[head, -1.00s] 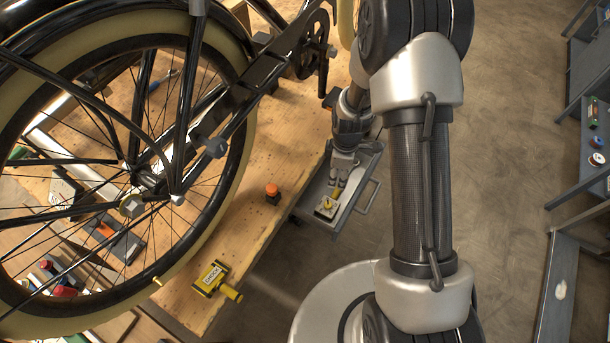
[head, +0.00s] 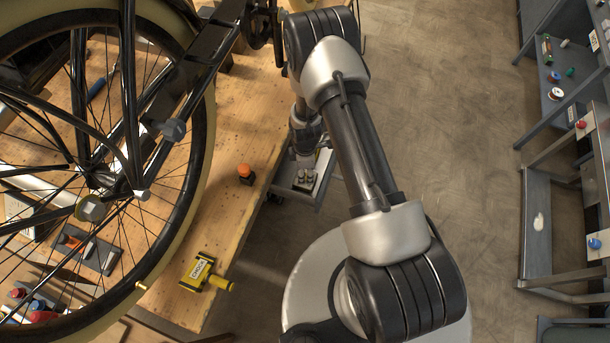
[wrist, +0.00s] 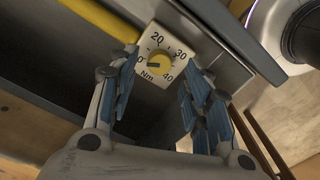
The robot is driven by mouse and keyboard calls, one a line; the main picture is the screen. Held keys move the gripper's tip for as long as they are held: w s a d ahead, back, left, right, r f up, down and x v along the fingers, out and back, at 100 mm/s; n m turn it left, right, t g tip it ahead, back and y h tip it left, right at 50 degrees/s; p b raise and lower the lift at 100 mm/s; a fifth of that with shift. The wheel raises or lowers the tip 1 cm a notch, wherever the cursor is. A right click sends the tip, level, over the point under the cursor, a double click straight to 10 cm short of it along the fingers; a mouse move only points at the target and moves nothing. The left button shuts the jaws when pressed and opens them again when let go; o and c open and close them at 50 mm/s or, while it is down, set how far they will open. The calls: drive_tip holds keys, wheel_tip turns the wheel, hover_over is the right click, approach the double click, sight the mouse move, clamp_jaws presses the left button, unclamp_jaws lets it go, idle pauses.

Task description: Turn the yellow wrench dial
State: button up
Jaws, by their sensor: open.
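The yellow dial (wrist: 159,61) sits on a pale square plate (wrist: 150,92) marked 20, 30, 40 and Nm in the wrist view. A dark mark shows on the knob. My gripper (wrist: 161,76) is open, with its blue-padded fingers spread to the left and right of the dial plate. Nothing is between the fingers except the view of the dial; whether the left finger touches the plate I cannot tell. A yellow bar (wrist: 100,16) lies up and left of the dial. In the head view my arm hides most of this spot, and the dial cannot be made out.
The grey drawer or cart (head: 325,172) stands beside the wooden workbench (head: 225,135). A bicycle wheel (head: 205,150) stands over the bench. The floor (head: 430,120) to the right is open, with grey shelving (head: 550,130) beyond.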

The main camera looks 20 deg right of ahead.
drive_tip(key=shift+f, duration=1.4)
drive_tip(key=shift+c, duration=0.2)
clamp_jaws()
